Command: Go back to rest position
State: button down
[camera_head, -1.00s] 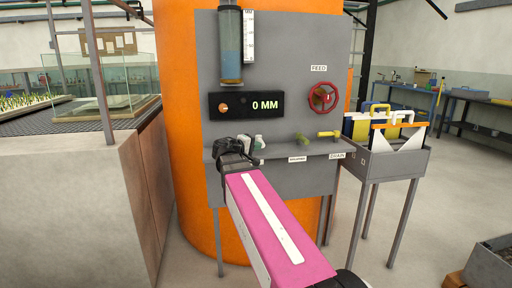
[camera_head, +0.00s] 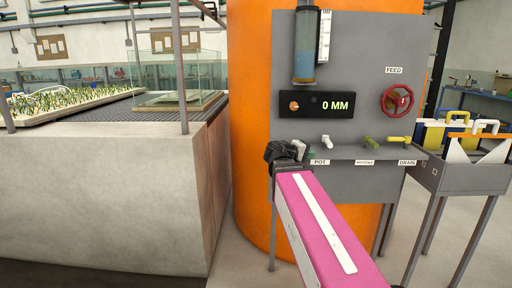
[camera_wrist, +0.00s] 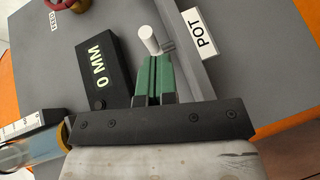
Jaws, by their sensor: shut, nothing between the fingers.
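My gripper (camera_wrist: 152,82) shows in the wrist view with its green fingers together and nothing between them. Just beyond the fingertips is the white POT lever (camera_wrist: 149,38), beside the POT label (camera_wrist: 203,36); I cannot tell whether they touch. In the head view my gripper (camera_head: 300,150) is at the end of my pink arm, in front of the grey panel (camera_head: 350,60), left of the white lever (camera_head: 327,142). The arm is still stretched out toward the panel.
The panel carries a 0 MM display (camera_head: 317,104), a red FEED wheel (camera_head: 397,100), a clear tube (camera_head: 304,45) and a yellow DRAIN lever (camera_head: 398,140). A concrete block (camera_head: 100,190) stands left. A grey bin (camera_head: 465,178) on legs stands right.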

jog(key=s+a+f+m+g+y, duration=0.1)
jog(key=s+a+f+g+y, duration=0.1)
jog(key=f, duration=1)
jog(key=s+a+f+m+g+y, duration=0.1)
jog(key=s+a+f+y, duration=0.4)
jog(key=f, duration=0.7)
jog(key=s+a+f+m+g+y, duration=0.1)
jog(key=s+a+f+g+y, duration=0.2)
jog(key=f+y, duration=0.4)
notch_tip(320, 180, down, 6)
jog(key=shift+s+a+r+g, duration=0.1)
jog(key=shift+s+a+g, duration=0.25)
jog(key=shift+s, duration=0.45)
